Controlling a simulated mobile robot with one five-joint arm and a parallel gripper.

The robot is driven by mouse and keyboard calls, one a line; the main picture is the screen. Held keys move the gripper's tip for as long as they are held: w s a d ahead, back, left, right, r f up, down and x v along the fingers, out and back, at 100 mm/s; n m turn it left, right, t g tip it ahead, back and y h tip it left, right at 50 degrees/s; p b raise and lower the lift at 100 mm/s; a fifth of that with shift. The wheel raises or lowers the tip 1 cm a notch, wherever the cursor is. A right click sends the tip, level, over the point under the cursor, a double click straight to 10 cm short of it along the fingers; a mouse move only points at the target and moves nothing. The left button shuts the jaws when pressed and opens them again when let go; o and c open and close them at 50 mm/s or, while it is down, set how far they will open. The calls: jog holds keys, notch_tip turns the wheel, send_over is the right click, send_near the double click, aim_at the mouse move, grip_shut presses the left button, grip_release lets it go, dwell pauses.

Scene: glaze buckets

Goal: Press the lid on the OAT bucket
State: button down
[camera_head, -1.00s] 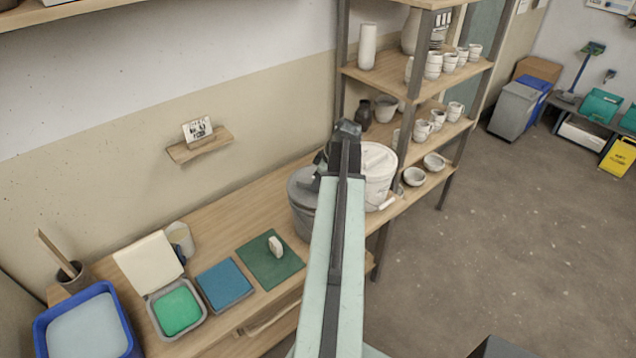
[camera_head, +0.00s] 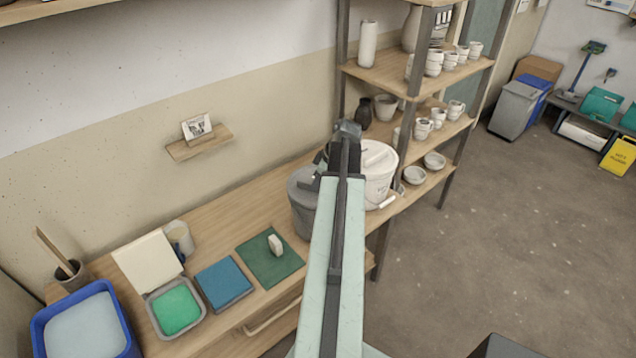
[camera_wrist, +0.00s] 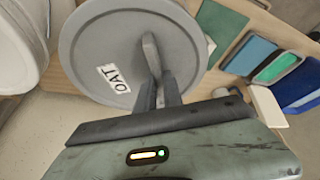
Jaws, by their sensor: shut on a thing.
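The grey lid (camera_wrist: 85,45) with the OAT label (camera_wrist: 113,78) fills the middle of the wrist view. My gripper (camera_wrist: 158,82) is shut on the lid's raised bar handle (camera_wrist: 151,50). In the head view, the grey OAT bucket (camera_head: 300,213) stands on the bench, partly hidden by my arm, with the lid over its top. Whether the lid's rim is fully seated cannot be told. My gripper in the head view (camera_head: 322,168) is mostly hidden behind the arm.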

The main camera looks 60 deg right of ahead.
jog(key=shift+f, duration=0.15)
dwell(0.3)
jog(key=c, duration=1.4)
grip_release()
jog(key=shift+o, duration=0.3)
jog(key=o, duration=0.4)
notch_tip(320, 180, up, 7)
jog(key=p, duration=0.7)
jog(key=shift+w, duration=0.1)
